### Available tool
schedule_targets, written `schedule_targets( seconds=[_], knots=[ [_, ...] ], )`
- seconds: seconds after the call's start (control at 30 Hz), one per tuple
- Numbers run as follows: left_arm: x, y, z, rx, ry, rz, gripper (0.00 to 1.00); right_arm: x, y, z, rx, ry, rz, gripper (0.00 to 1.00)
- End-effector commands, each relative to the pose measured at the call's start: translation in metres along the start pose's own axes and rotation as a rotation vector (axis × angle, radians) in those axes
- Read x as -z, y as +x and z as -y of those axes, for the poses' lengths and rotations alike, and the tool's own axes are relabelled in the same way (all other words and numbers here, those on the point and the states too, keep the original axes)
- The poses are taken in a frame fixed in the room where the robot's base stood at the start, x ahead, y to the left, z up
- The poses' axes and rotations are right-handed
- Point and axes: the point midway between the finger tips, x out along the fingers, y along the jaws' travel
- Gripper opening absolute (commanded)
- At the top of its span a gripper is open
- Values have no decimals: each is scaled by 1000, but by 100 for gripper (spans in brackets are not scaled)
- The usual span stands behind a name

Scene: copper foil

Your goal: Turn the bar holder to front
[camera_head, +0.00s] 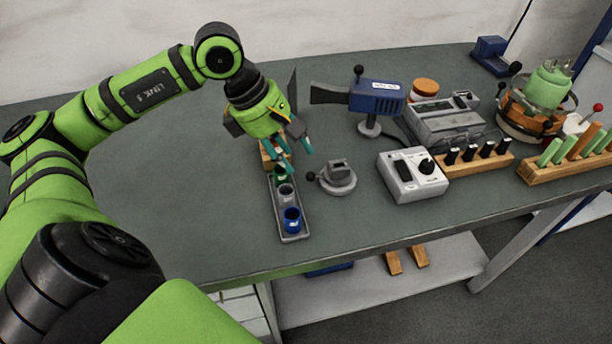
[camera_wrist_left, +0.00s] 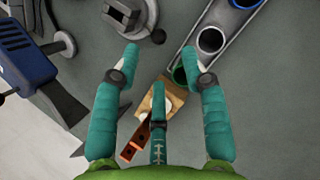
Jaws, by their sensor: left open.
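A small grey holder with a round base and an upright slotted block (camera_head: 338,177), taken as the bar holder, stands on the table with a black ball knob at its left. In the left wrist view the holder (camera_wrist_left: 122,14) is at the top, partly cut off. My left gripper (camera_head: 296,160) is open, with teal fingers, above the table just left of the holder and not touching it. In the left wrist view its spread fingers (camera_wrist_left: 160,55) have a wooden block (camera_wrist_left: 174,92) and a copper-coloured strip (camera_wrist_left: 136,140) below them. My right gripper is out of view.
A grey tray (camera_head: 292,237) with green, grey and blue cups lies left of the holder. A blue tool on a stand (camera_head: 376,97) is behind it. A white control box (camera_head: 412,175) and wooden racks (camera_head: 472,162) stand to the right. Table in front is clear.

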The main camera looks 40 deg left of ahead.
Motion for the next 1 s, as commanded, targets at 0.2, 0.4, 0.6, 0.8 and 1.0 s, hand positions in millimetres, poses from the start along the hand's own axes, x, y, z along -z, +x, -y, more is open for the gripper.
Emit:
schedule_targets(
  seconds=[0.2,0.4,0.6,0.8,1.0],
  knots=[
    [-2,28,0,5,-2,4,44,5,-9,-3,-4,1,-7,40],
    [-1,56,0,4,-2,2,44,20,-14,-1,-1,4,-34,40],
    [-1,67,0,1,0,1,44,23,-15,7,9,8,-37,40],
    [0,67,0,1,0,0,44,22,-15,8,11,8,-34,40],
    [0,67,0,1,0,-1,0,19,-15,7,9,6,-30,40]
  ],
)
